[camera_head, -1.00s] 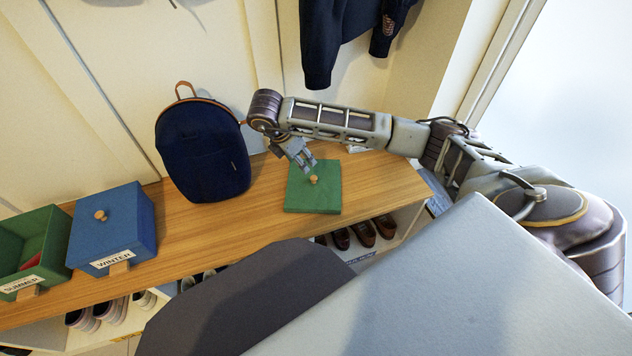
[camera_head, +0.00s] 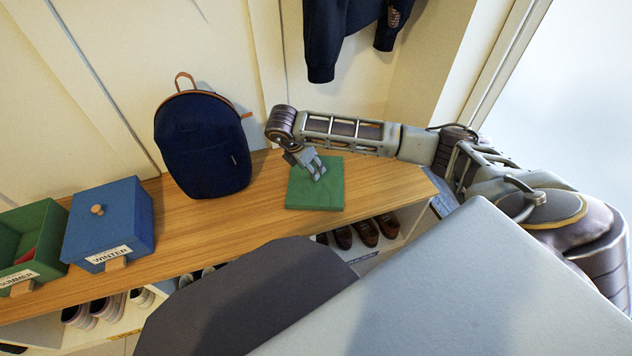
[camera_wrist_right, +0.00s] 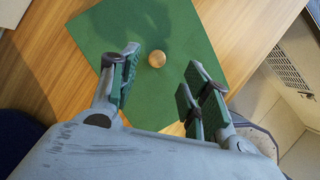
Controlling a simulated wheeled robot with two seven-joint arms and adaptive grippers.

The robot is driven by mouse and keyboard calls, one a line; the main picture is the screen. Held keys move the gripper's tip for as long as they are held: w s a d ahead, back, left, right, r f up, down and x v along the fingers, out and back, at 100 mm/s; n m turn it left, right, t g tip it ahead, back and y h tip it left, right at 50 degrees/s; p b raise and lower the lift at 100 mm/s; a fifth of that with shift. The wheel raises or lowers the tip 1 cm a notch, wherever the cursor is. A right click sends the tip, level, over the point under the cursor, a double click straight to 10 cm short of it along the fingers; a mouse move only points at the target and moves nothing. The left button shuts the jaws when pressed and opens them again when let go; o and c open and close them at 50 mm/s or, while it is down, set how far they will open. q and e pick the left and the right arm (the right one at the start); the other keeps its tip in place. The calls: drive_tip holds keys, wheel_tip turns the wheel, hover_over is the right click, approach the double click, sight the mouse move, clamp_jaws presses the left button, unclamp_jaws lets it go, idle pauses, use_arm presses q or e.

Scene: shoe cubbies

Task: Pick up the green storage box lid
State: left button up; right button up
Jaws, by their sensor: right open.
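The green storage box lid (camera_head: 315,195) lies flat on the wooden bench top, right of the backpack. Its round wooden knob (camera_wrist_right: 156,59) shows in the right wrist view, and my gripper hides it in the head view. My right gripper (camera_head: 317,172) is over the lid, pointing down. In the right wrist view the right gripper (camera_wrist_right: 158,92) is open, with the knob between the lines of its two fingers and a little beyond their tips. Whether the fingers touch the lid cannot be told. My left gripper is not in view.
A dark blue backpack (camera_head: 203,145) stands left of the lid. A blue box labelled WINTER (camera_head: 110,225) and an open green box labelled SUMMER (camera_head: 42,232) stand further left on the bench (camera_head: 262,215). Shoes (camera_head: 366,232) sit in cubbies below. A dark jacket (camera_head: 345,35) hangs above.

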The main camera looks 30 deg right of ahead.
drive_tip(key=shift+d+f, duration=0.1)
drive_tip(key=shift+f, duration=0.15)
drive_tip(key=shift+b+x, duration=0.7)
drive_tip(key=shift+x, duration=0.35)
drive_tip(key=shift+w+b+x, duration=0.1)
drive_tip(key=shift+b+x, duration=0.3)
drive_tip(key=shift+x, duration=0.35)
drive_tip(key=shift+w+b+x, duration=0.15)
drive_tip(key=shift+b+x, duration=0.2)
drive_tip(key=shift+x, duration=0.4)
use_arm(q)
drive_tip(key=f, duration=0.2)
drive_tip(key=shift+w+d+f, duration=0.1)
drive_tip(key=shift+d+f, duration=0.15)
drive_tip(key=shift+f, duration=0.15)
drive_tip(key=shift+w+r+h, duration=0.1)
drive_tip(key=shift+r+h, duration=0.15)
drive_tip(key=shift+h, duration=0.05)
use_arm(e)
drive_tip(key=shift+c, duration=1)
drive_tip(key=c, duration=0.7)
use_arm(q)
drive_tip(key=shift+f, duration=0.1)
use_arm(e)
clamp_jaws()
